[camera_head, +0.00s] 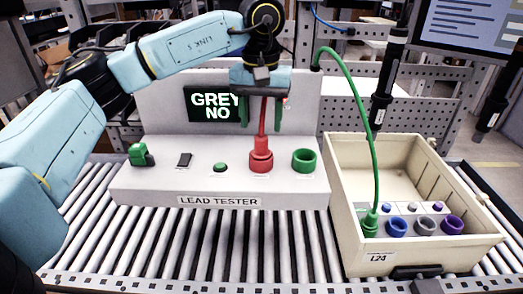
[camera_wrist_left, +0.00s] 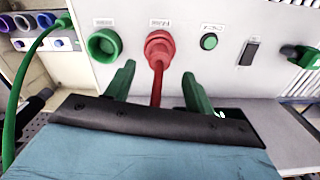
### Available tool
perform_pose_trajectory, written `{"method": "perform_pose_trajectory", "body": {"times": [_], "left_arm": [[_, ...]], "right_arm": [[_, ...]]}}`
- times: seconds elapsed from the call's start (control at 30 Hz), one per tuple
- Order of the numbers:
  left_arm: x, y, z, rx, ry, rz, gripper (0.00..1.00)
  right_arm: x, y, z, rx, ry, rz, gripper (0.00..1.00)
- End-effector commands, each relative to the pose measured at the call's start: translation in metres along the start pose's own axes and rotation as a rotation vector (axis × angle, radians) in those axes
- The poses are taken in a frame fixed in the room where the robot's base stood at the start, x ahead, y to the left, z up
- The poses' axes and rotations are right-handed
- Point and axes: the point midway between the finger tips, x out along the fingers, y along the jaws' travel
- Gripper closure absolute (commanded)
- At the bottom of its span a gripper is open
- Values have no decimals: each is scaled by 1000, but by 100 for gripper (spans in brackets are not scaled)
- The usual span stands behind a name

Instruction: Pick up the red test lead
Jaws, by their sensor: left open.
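The red test lead (camera_head: 263,122) stands upright with its plug in the red socket (camera_head: 261,164) on the lead tester (camera_head: 140,190). Its cable rises from the plug to my left gripper (camera_head: 262,128). The gripper is above the plug with its green fingers open, one on each side of the cable. In the left wrist view the red lead (camera_wrist_left: 156,88) runs between the two spread fingers (camera_wrist_left: 158,72) and passes out of sight behind the gripper body. My right gripper is not in view.
An empty green socket (camera_head: 304,160) is right of the red one. A green lead (camera_head: 359,90) arches from the tester's top to a cream crate (camera_head: 350,215) with blue, grey and purple sockets. Dark tools (camera_head: 385,85) hang at right.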

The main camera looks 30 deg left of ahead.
Motion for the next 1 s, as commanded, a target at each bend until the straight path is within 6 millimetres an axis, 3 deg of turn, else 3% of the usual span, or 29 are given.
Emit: {"method": "perform_pose_trajectory", "body": {"times": [0.13,0.27,0.43,0.7,1.0], "left_arm": [[10,0,0,0,-1,-1,46],[29,0,1,-1,-2,-2,46],[51,0,1,-1,-1,0,46],[55,0,1,-1,1,1,46],[55,0,1,-1,1,1,83]], "right_arm": [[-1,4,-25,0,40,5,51],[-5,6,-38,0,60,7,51],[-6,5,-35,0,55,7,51],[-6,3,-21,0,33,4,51],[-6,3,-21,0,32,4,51]]}}
